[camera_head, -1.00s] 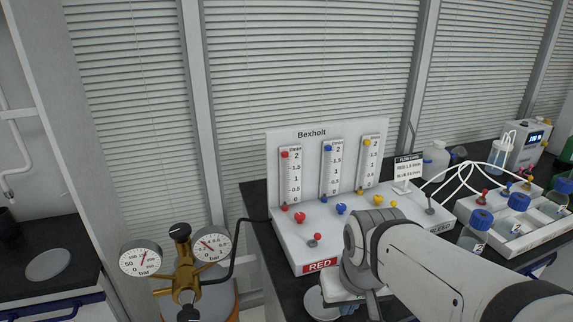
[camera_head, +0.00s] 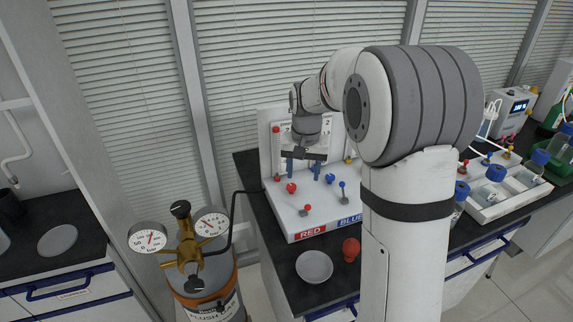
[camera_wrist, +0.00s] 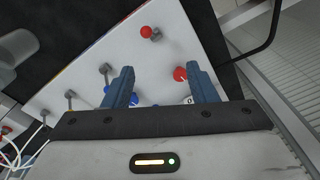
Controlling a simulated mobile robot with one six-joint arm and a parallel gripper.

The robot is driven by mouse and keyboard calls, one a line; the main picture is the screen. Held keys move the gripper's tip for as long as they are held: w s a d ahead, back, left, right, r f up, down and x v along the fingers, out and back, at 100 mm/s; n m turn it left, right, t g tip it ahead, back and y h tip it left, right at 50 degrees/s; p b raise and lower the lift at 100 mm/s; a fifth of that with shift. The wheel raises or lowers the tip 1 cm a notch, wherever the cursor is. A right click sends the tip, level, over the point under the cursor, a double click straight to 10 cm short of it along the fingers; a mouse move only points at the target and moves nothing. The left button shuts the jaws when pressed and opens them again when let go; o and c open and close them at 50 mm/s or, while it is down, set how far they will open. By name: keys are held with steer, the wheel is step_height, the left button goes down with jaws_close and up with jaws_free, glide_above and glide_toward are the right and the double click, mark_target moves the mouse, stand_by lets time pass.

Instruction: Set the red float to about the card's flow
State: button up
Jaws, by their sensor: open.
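The white flow panel stands on the bench with a RED label (camera_head: 312,231) on its front. The red tube (camera_head: 277,142) is at its left; I cannot make out its float level. Below it are a round red knob (camera_head: 291,188) and a red-tipped lever (camera_head: 307,209). My gripper (camera_head: 304,171) is open and empty above the panel, in front of the tubes. In the wrist view the red knob (camera_wrist: 180,74) shows near the right-hand finger, and the red lever tip (camera_wrist: 146,31) is farther up. The flow card is hidden behind my arm.
A blue knob (camera_head: 330,178) and blue lever (camera_head: 342,187) are close on the right. A white dish (camera_head: 314,267) and a red rounded object (camera_head: 351,249) lie before the panel. A gas cylinder with two gauges (camera_head: 211,224) stands left. A bottle tray (camera_head: 500,195) is right.

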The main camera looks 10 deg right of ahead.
steer(key=m+p, duration=0.1)
steer(key=p, duration=0.2)
glide_toward(292, 186)
steer(key=shift+w+f+g, duration=0.1)
steer(key=shift+w+g, duration=0.05)
steer(key=shift+g, duration=0.25)
steer(key=shift+w+a+f+m, duration=0.1)
steer(key=shift+w+f+m, duration=0.1)
steer(key=shift+f+m, duration=0.1)
steer(key=shift+f+p, duration=1)
steer(key=shift+f, duration=2.85)
steer(key=c, duration=1)
